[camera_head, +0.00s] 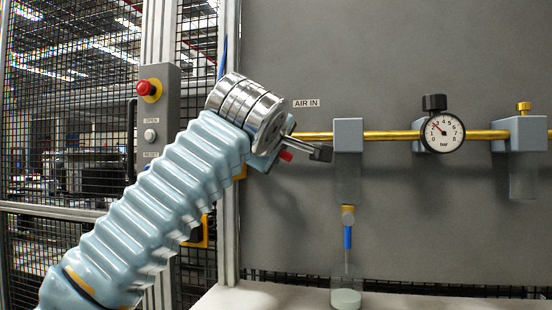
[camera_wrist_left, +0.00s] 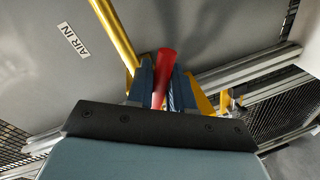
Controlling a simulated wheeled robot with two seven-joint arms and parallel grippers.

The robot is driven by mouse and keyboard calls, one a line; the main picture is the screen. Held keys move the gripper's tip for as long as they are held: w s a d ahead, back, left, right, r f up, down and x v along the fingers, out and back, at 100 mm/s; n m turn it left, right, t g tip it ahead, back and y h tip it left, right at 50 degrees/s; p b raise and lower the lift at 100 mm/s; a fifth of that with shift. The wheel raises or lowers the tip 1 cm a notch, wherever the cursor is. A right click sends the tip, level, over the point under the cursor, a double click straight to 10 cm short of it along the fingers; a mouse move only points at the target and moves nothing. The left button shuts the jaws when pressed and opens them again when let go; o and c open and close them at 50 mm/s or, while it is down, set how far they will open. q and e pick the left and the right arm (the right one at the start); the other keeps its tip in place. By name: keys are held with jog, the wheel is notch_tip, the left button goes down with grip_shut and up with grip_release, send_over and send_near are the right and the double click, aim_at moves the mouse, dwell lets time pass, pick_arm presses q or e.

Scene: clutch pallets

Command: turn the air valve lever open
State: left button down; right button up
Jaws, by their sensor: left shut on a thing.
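The red air valve lever (camera_wrist_left: 164,70) shows between the two fingers of my left gripper (camera_wrist_left: 160,98) in the left wrist view. The fingers are shut on it, and its rounded red end sticks out past them. My wrist and gripper hide the valve body and most of the lever there. The lever's exact angle to the pipe is unclear. My right gripper is not in view.
An "AIR IN" label (camera_head: 306,103) is on the grey panel (camera_head: 400,60) above the pipe. A pressure gauge (camera_head: 444,132) and grey blocks sit along the pipe. A control box (camera_head: 158,120) with a red button stands left. A small glass jar (camera_head: 346,298) is below.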

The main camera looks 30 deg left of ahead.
pick_arm(q)
jog(key=shift+d+r+n+h, duration=0.25)
jog(key=shift+r+n, duration=0.25)
jog(key=shift+n, duration=0.3)
jog(key=shift+r+n+h+p, duration=0.45)
jog(key=shift+r+n+p, duration=0.35)
jog(key=shift+n, duration=0.7)
jog(key=shift+r, duration=0.1)
jog(key=c, duration=1.2)
grip_release()
jog(key=shift+o, duration=0.2)
jog(key=v, duration=1.3)
jog(key=shift+s, duration=0.35)
